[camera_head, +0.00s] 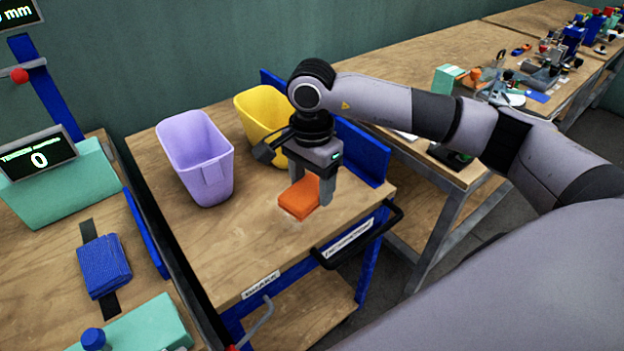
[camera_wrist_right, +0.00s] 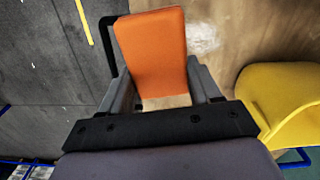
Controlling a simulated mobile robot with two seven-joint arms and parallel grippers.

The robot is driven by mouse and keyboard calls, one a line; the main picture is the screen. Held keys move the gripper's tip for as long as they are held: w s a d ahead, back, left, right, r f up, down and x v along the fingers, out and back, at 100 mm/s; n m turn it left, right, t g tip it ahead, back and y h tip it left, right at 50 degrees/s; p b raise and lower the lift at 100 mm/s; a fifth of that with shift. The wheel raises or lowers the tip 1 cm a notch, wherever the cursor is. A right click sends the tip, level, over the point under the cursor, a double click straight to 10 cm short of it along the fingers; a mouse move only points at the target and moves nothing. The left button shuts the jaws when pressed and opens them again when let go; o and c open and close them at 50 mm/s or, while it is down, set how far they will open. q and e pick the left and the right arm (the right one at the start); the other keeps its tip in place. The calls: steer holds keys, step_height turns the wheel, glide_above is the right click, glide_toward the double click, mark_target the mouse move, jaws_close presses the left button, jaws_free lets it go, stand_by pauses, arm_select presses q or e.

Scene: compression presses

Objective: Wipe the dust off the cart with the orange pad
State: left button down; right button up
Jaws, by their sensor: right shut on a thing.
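The orange pad (camera_head: 300,198) is held in my right gripper (camera_head: 312,190), at the cart's front right part. In the right wrist view the pad (camera_wrist_right: 155,55) sits between the two fingers of the gripper (camera_wrist_right: 165,88). The wooden cart top (camera_head: 225,245) is under the pad; I cannot tell whether the pad touches it. A pale dust patch (camera_wrist_right: 203,38) lies on the cart beside the pad in the right wrist view. In the head view a faint pale trace (camera_head: 288,218) shows by the pad's lower edge. My left gripper is not in view.
A purple bin (camera_head: 195,160) and a yellow bin (camera_head: 262,112) stand at the back of the cart. A black handle (camera_head: 365,238) runs along its right side. A bench with a teal device (camera_head: 60,185) and blue cloth (camera_head: 103,265) is at left. The cart's front is clear.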

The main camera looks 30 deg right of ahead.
steer(key=shift+w+f+m, duration=0.1)
steer(key=shift+m, duration=0.3)
steer(key=shift+d+f, duration=0.1)
steer(key=shift+f, duration=0.05)
steer(key=b, duration=0.3)
glide_above(312, 222)
steer(key=shift+f, duration=2.8)
steer(key=shift+f+b, duration=1.05)
